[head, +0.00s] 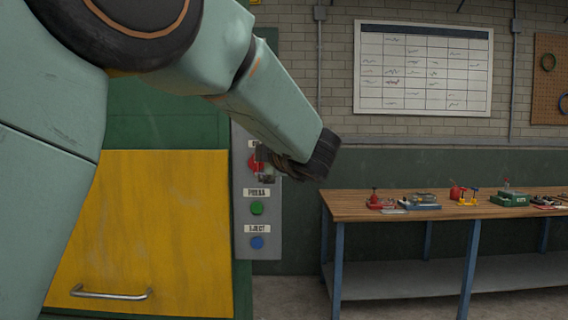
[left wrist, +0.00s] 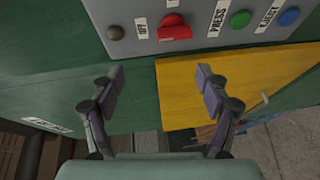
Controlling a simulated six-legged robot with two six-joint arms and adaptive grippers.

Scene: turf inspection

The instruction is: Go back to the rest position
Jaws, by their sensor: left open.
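My left arm comes in from the left in the head view, and its gripper (head: 268,165) is in front of the grey control panel (head: 266,220), partly covering the red switch (head: 254,163). In the left wrist view the left gripper (left wrist: 158,80) is open and empty, its two fingers spread apart. The red switch (left wrist: 174,27) shows beyond the fingertips there, with a gap between. A green button (head: 257,208) labelled PRESS and a blue button (head: 257,243) labelled EJECT sit below the switch in the head view. My right gripper is not in view.
A green cabinet with a yellow door (head: 150,220) and metal handle (head: 110,294) stands at the left. A wooden workbench (head: 400,205) with several small tools is at the right. A whiteboard (head: 423,68) hangs on the brick wall. Bare floor lies before the bench.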

